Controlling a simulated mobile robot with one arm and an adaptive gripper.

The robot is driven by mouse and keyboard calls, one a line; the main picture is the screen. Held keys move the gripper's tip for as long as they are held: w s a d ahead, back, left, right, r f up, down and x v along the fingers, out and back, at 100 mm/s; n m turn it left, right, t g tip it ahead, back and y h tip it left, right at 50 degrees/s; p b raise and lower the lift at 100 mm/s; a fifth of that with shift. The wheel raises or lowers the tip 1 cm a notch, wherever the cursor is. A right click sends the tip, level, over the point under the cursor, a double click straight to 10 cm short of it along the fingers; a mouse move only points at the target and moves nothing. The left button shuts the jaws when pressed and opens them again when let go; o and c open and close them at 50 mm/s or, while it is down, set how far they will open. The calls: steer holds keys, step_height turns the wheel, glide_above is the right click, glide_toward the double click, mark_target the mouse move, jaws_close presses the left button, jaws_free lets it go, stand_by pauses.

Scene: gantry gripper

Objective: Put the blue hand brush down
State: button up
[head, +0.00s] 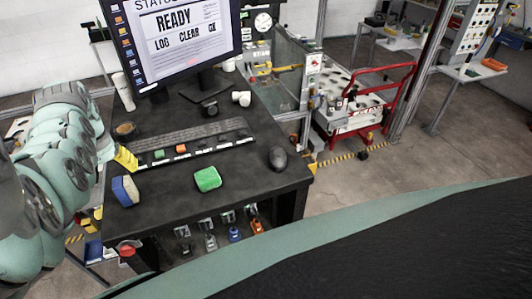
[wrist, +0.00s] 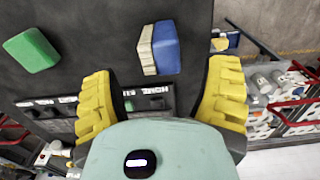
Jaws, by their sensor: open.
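The blue hand brush (head: 125,191) rests on the black desk (head: 235,170) near its left front corner, its pale bristle side showing. In the wrist view the brush (wrist: 166,47) lies beyond the fingertips, pale bristles on its left. My gripper (head: 126,158) is at the desk's left edge in the head view. In the wrist view its yellow fingers (wrist: 162,75) are spread wide with nothing between them. The brush appears apart from both fingers.
A green block-like item (head: 207,179) lies right of the brush. Behind are a keyboard (head: 195,134), a monitor (head: 175,40) and white cups (head: 241,98). A mouse (head: 277,157) sits at the right. The desk's front strip is mostly clear. A red-handled cart (head: 385,95) stands beyond.

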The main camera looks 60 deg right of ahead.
steer(key=shift+w+r+b, duration=0.1)
steer(key=shift+r+b, duration=0.5)
steer(key=shift+r, duration=0.05)
step_height(320, 180, up, 7)
steer(key=shift+f+p, duration=0.2)
steer(key=shift+p, duration=0.25)
